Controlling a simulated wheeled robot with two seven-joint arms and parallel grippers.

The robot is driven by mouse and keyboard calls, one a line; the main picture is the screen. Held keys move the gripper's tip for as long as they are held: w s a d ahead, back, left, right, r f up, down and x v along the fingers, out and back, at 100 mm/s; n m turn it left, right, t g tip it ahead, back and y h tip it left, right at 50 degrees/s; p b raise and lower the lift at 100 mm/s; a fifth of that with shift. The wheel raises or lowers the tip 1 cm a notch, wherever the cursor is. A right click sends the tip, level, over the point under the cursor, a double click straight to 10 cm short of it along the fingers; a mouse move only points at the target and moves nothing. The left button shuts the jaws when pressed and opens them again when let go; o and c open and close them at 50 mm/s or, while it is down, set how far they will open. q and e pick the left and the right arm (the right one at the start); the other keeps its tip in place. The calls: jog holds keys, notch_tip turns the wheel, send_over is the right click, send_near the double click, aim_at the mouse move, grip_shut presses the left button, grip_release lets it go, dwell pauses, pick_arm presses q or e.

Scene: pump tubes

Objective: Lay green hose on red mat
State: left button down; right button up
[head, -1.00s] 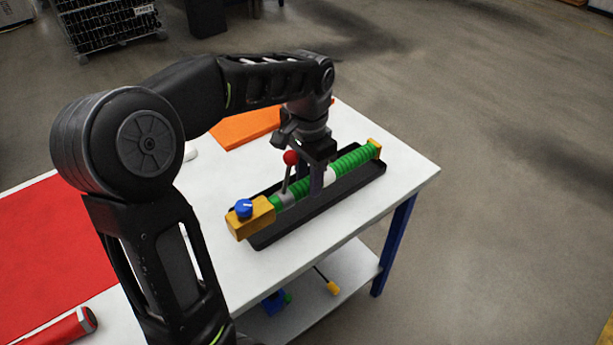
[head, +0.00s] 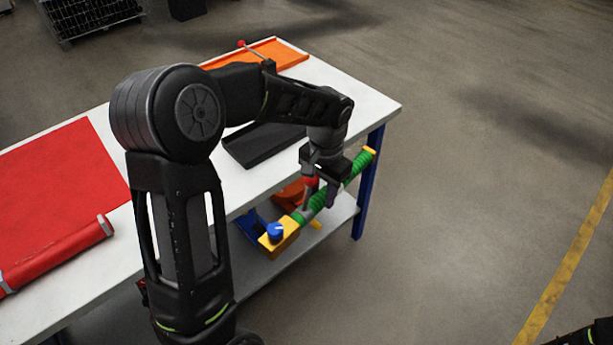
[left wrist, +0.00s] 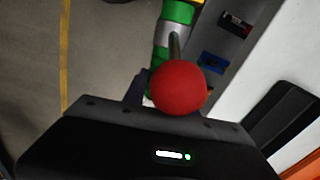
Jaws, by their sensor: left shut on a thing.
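The green hose (head: 358,166) has a yellow end block with a blue knob (head: 275,231) and a red-ball lever. My left gripper (head: 330,194) is shut on its middle and holds it tilted, off the front side of the table. In the left wrist view the hose (left wrist: 177,13) runs up from the gripper, and the lever's red ball (left wrist: 180,89) hides part of it and the fingertips. The red mat (head: 55,170) lies flat on the table at the left. My right gripper is out of view.
A black tray (head: 262,148) sits empty on the white table (head: 350,97). A red roll (head: 60,254) lies along the red mat's front edge. Blue and orange items are on the lower shelf (head: 265,262).

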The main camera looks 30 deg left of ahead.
pick_arm(q)
jog(key=d+f+n, duration=0.1)
jog(key=d+f, duration=0.7)
jog(key=f, duration=0.4)
jog(key=shift+w+d+f+n, duration=0.2)
jog(key=shift+d+f+n, duration=0.1)
jog(key=shift+d+f, duration=0.1)
jog(key=shift+w+d+r, duration=0.1)
jog(key=shift+w, duration=0.05)
